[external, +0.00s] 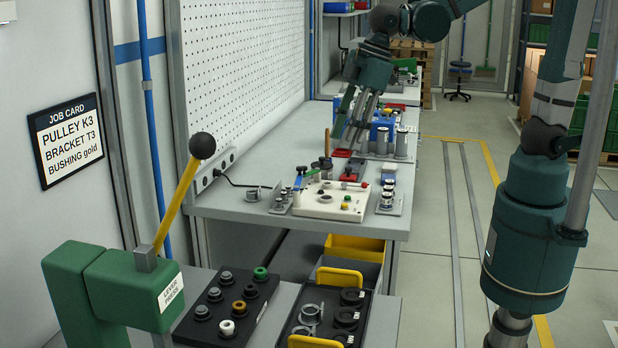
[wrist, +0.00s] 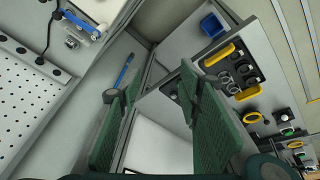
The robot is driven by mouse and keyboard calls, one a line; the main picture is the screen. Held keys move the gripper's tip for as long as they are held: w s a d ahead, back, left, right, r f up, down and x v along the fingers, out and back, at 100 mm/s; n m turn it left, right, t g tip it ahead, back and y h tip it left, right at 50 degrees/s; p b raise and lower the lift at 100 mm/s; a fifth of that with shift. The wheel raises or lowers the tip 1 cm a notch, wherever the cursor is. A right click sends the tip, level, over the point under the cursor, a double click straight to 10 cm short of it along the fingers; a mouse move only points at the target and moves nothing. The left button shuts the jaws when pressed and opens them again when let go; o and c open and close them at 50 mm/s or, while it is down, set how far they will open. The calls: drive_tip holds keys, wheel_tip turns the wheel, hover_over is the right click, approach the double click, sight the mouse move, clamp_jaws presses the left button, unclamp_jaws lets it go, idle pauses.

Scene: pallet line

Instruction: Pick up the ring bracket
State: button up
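The ring bracket seems to be one of the grey metal ring-shaped parts (external: 308,316) on the left side of a dark tray (external: 368,318) with yellow handles; I cannot tell them apart well. The tray also holds several black rings. The tray also shows in the wrist view (wrist: 238,78), where its parts are small and mostly dark. My gripper (external: 350,142) hangs over the far part of the bench, well away from the tray. In the wrist view its two green fingers (wrist: 157,100) are wide apart with nothing between them.
A black board (external: 222,308) with several bushings stands left of the tray. A green lever press (external: 120,285) with a yellow lever stands at the near left. A white fixture (external: 330,200) and metal parts sit on the bench (external: 230,206). A job card (external: 68,141) hangs on the wall.

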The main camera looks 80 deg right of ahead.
drive_tip(key=w+a+f+n+g, duration=0.1)
drive_tip(key=w+a+f+n, duration=0.1)
drive_tip(key=a+f, duration=0.5)
drive_tip(key=w+a+f+n+g, duration=0.1)
drive_tip(key=w+a+f+n, duration=0.15)
drive_tip(key=a, duration=0.75)
drive_tip(key=n+g+h, duration=0.1)
drive_tip(key=n+g, duration=0.1)
drive_tip(key=n, duration=0.3)
approach(312, 312)
drive_tip(key=shift+w+d+f, duration=0.1)
drive_tip(key=shift+d, duration=0.05)
drive_tip(key=shift+s+a+f, duration=0.2)
drive_tip(key=shift+a+f, duration=0.15)
drive_tip(key=shift+f, duration=0.1)
drive_tip(key=shift+f, duration=1.15)
drive_tip(key=shift+f+b, duration=0.1)
drive_tip(key=shift+b, duration=0.2)
drive_tip(key=shift+d+f, duration=0.1)
drive_tip(key=shift+f, duration=2.45)
